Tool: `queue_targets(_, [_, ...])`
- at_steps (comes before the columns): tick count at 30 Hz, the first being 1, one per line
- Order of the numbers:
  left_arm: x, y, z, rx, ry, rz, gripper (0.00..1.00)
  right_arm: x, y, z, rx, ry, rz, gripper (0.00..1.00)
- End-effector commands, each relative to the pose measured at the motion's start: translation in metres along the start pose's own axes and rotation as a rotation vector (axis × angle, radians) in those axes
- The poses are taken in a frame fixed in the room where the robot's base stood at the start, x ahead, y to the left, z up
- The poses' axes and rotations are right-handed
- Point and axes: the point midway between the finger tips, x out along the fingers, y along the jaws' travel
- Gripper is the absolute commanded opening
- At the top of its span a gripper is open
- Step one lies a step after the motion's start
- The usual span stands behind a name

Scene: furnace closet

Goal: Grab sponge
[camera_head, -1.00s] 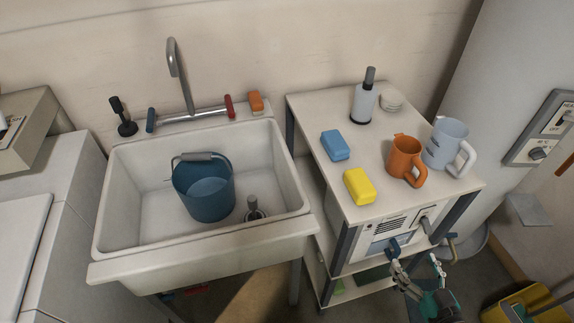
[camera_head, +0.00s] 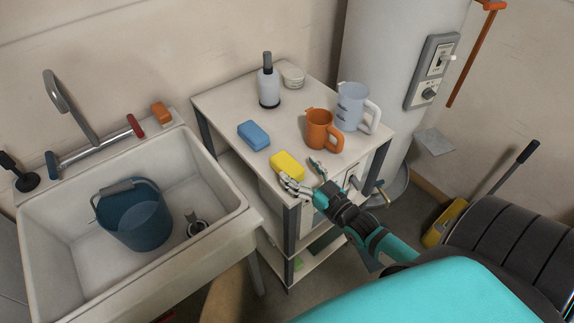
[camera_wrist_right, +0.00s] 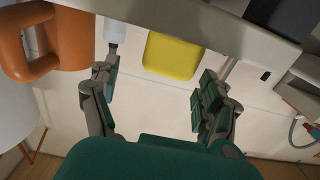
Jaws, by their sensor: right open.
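A yellow sponge (camera_head: 287,164) lies on the front edge area of the white shelf unit's top (camera_head: 222,103). A blue sponge (camera_head: 253,135) lies behind it to the left. An orange sponge (camera_head: 160,112) sits on the sink's back ledge. My right gripper (camera_head: 303,174) is open and empty at the front edge of the top, close to the yellow sponge. In the right wrist view, the yellow sponge (camera_wrist_right: 173,54) shows ahead of and between the spread fingers (camera_wrist_right: 155,88), apart from them. My left gripper is not in view.
An orange mug (camera_head: 322,130) stands right of the yellow sponge and a pale blue pitcher (camera_head: 352,105) behind it. A bottle (camera_head: 268,87) and a small white stack (camera_head: 293,77) stand at the back. The sink (camera_head: 190,166) with a blue bucket (camera_head: 136,222) is left.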

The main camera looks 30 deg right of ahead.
Motion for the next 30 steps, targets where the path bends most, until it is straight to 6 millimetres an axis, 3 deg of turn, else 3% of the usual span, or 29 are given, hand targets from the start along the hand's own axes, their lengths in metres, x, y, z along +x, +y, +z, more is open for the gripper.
queue_targets(12, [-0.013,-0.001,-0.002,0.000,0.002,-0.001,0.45,0.050,-0.004,0.005,-0.001,0.001,0.001,0.80])
queue_targets(21, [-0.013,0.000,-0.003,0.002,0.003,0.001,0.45,0.053,-0.005,0.007,0.000,-0.001,0.000,0.79])
queue_targets(30, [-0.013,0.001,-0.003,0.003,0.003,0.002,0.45,0.053,-0.005,0.007,0.000,0.000,0.000,0.39])
